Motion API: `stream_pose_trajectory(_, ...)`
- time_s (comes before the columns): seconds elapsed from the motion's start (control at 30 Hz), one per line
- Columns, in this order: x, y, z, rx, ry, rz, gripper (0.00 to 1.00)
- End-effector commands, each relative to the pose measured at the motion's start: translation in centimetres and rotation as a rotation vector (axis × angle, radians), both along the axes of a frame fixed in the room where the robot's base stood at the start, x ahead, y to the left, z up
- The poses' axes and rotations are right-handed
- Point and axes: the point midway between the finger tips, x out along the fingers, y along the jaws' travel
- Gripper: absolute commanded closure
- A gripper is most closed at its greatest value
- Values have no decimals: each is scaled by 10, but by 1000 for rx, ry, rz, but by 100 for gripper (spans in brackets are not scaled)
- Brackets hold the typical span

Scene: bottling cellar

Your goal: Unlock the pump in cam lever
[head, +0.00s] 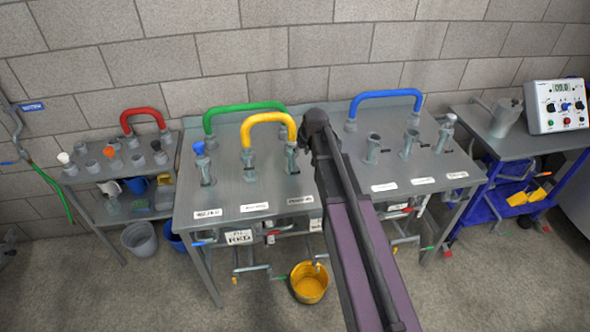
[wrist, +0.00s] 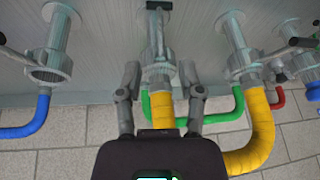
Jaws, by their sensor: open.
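My gripper (wrist: 159,75) is open in the wrist view, its two fingers apart on either side of a grey coupling (wrist: 158,50) with the yellow hose (wrist: 162,110) on it. I cannot tell whether they touch it. A dark T-shaped handle (wrist: 158,5) shows at the far end of this fitting. In the head view my dark arm reaches over the table to the right end of the yellow hose (head: 268,116) and hides part of that area; the fingers are not clear there. Port labels such as this one (head: 300,200) are too small to read, so I cannot tell which lever is the pump in lever.
A green hose (head: 245,107) arches behind the yellow one; a blue hose (head: 385,94) stands right on the metal table (head: 235,190). Several ports stand around. A left shelf holds fittings and a red hose (head: 142,112). A yellow bucket (head: 310,285) stands below; a control box (head: 558,106) sits right.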

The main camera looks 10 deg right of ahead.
Motion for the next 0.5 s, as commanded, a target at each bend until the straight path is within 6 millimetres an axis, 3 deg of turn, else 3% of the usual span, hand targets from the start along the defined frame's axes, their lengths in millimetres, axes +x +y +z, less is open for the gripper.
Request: stream_pose_trajectory(0.5,16,4,-43,0,0,-2,51)
